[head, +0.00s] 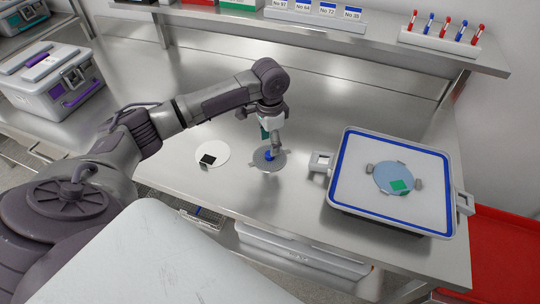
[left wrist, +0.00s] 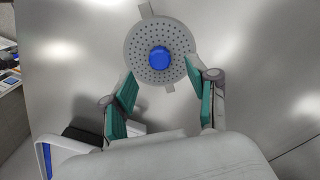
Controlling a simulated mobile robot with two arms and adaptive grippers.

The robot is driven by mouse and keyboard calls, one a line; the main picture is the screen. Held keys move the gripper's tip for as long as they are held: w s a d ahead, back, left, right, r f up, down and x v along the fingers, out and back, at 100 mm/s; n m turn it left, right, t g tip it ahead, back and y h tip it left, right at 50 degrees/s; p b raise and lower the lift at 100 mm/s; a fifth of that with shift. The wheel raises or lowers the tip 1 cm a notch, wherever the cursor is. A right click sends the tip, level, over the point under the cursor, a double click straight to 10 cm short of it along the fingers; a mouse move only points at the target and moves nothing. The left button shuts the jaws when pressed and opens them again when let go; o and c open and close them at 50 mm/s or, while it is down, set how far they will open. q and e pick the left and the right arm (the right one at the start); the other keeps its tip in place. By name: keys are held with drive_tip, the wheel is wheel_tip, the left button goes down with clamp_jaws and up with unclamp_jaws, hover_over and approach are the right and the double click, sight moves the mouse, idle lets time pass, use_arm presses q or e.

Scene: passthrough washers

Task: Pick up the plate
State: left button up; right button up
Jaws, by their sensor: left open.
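A round grey perforated plate (head: 260,165) with a blue knob in its middle and small side tabs lies on the steel table. In the left wrist view the plate (left wrist: 137,50) sits just beyond the fingertips, with its blue knob (left wrist: 160,57) facing the camera. My left gripper (head: 268,145) is above the plate in the head view, pointing down. In the left wrist view the left gripper (left wrist: 163,72) is open, its teal-padded fingers apart with nothing between them. Whether it touches the knob cannot be told. My right gripper is not in view.
A white disc (head: 213,147) with a black square lies left of the plate. A blue-rimmed tray (head: 345,190) to the right holds a light-blue disc (head: 388,175) with a green square. A grey case (head: 45,85) stands at left; a shelf (head: 340,32) runs behind.

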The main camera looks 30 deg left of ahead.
sight(270, 156)
use_arm(q)
wheel_tip(270, 156, down, 4)
drive_tip(key=shift+r+p, duration=0.15)
drive_tip(key=shift+p, duration=0.4)
drive_tip(key=shift+f, duration=0.5)
drive_tip(key=c, duration=0.8)
drive_tip(key=shift+c, duration=1.3)
clamp_jaws()
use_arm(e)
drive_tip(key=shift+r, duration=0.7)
